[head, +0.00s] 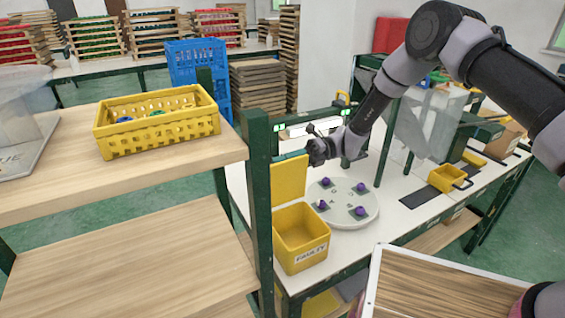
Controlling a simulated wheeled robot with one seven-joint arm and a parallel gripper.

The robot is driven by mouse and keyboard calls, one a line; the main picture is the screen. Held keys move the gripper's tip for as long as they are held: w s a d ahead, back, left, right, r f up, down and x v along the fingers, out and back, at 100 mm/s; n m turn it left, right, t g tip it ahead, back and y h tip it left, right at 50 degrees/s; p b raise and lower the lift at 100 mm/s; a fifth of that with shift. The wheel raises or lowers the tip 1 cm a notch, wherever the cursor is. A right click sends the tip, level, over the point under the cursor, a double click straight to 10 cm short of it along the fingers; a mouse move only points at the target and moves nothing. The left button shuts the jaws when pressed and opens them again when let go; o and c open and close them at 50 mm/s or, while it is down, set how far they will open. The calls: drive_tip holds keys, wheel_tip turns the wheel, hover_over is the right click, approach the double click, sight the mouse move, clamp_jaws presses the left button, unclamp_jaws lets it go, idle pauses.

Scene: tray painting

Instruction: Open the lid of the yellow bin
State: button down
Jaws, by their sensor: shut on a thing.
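The yellow bin (300,256) with a "FAULTY" label stands at the near left end of the white worktable. Its lid (288,182) stands roughly upright at the bin's back, and the bin's inside shows open from above. My gripper (311,153) is at the lid's top right corner, shut on the lid's edge. The fingertips are small and dark here, so the exact grip is hard to see.
A white round turntable (345,217) with several purple-knobbed pieces is right of the bin. A green post (258,200) and wooden shelf (150,150) with a yellow crate (160,137) stand left. A small yellow container (447,178) is farther right.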

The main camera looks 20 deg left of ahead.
drive_tip(key=shift+d+f, duration=0.15)
drive_tip(key=shift+f, duration=0.1)
drive_tip(key=c, duration=0.9)
unclamp_jaws()
drive_tip(key=shift+r, duration=0.1)
drive_tip(key=v, duration=1)
drive_tip(key=shift+w+d, duration=0.15)
drive_tip(key=shift+w, duration=0.15)
